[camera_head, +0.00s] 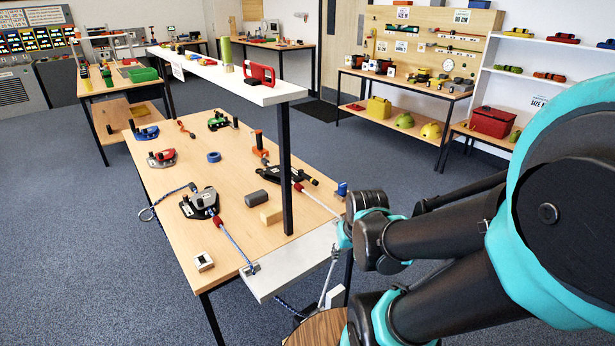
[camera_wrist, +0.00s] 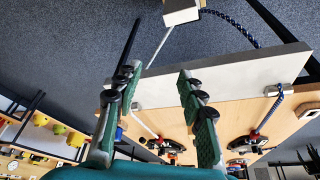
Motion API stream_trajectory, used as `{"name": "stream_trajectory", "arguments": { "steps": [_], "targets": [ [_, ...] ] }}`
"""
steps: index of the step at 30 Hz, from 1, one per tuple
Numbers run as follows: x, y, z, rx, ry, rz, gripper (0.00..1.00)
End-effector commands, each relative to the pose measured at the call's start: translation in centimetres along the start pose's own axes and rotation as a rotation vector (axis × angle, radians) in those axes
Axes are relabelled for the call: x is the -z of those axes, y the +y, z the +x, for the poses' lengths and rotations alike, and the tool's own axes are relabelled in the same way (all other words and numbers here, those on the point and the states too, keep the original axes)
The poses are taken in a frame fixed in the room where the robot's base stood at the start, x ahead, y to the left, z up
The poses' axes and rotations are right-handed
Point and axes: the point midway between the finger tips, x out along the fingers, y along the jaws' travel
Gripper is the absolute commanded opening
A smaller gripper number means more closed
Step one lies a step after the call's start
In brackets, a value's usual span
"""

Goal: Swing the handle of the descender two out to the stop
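Two rigged rope devices sit on the wooden table; I cannot read a number on either, so I cannot tell which is descender two. A grey device (camera_head: 200,203) on a black base has a blue rope running to the table's front edge. A black device (camera_head: 284,175) with a white rope lies further right. In the wrist view the white-rope device (camera_wrist: 165,146) is at lower middle and the blue-rope one (camera_wrist: 248,142) at lower right. My gripper (camera_wrist: 159,76) is open, with nothing between its fingers, apart from both devices. Handle positions are too small to tell.
A raised white shelf (camera_head: 230,76) on a black post (camera_head: 286,170) stands over the table. A light front ledge (camera_head: 290,262) carries the ropes over the edge. A grey cylinder (camera_head: 256,198) and a wooden block (camera_head: 271,215) lie between the devices. More devices line the table's left.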

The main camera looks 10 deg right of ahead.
Motion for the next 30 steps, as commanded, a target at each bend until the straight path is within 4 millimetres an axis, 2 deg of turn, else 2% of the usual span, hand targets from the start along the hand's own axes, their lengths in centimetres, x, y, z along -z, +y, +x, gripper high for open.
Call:
{"name": "stream_trajectory", "arguments": {
  "steps": [7, 11, 14, 18, 20, 24, 30],
  "targets": [
    [0.3, 0.0, 0.0, 0.0, 0.0, -0.003, 0.42],
    [3.0, -0.1, -0.3, 0.002, 0.005, -0.034, 0.42],
    [7.5, -0.2, -0.6, 0.005, 0.011, -0.087, 0.42],
    [15.2, -0.5, -0.7, 0.009, 0.023, -0.184, 0.42],
    [18.4, -0.7, -0.5, 0.011, 0.028, -0.225, 0.42],
    [25.8, -1.0, 0.3, 0.013, 0.041, -0.323, 0.42],
    [35.1, -1.6, 2.3, 0.014, 0.058, -0.455, 0.42]
  ]
}}
